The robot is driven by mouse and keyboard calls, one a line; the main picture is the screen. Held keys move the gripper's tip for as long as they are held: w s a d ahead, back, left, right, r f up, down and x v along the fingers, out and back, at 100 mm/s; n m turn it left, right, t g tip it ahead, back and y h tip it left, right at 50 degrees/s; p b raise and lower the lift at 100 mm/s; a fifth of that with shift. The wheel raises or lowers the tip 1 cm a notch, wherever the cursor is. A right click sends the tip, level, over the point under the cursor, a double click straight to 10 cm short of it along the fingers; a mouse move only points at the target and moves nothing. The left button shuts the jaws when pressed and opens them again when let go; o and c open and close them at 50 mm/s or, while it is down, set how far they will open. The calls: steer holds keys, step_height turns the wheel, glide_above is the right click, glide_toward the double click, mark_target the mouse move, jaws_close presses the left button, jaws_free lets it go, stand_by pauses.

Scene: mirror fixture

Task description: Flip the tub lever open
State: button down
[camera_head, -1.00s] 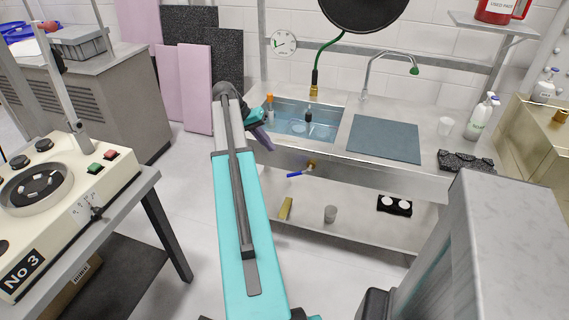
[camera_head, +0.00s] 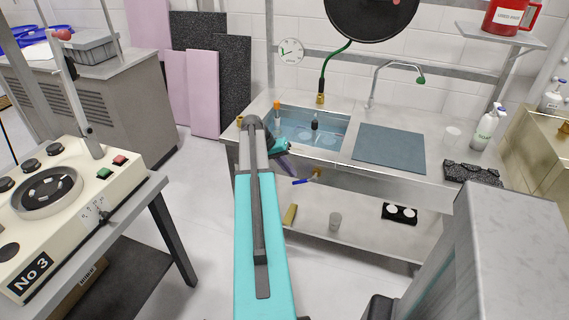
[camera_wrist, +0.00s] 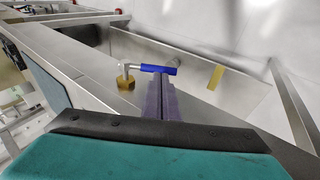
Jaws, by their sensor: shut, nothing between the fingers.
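The blue lever (camera_head: 300,182) sticks out to the left from a brass valve (camera_head: 316,173) below the front edge of the sink tub (camera_head: 333,141), which holds water. In the wrist view the blue lever (camera_wrist: 158,69) lies across the picture just beyond my fingertips, with the brass fitting (camera_wrist: 125,80) to its left. My gripper (camera_head: 290,174) is shut and empty, its purple fingers (camera_wrist: 160,95) pointing at the lever. The fingertips overlap the lever's lower edge in the wrist view; I cannot tell whether they touch it.
The steel lower shelf (camera_head: 345,234) holds a yellow block (camera_head: 290,214), a grey cup (camera_head: 335,220) and a black holder with white discs (camera_head: 399,212). A bench with a No 3 machine (camera_head: 70,208) stands at the left. Open floor lies between bench and sink.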

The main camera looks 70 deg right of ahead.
mark_target(294, 183)
steer(key=shift+x, duration=1.6)
steer(key=shift+w+a+f, duration=0.1)
steer(key=shift+w, duration=0.1)
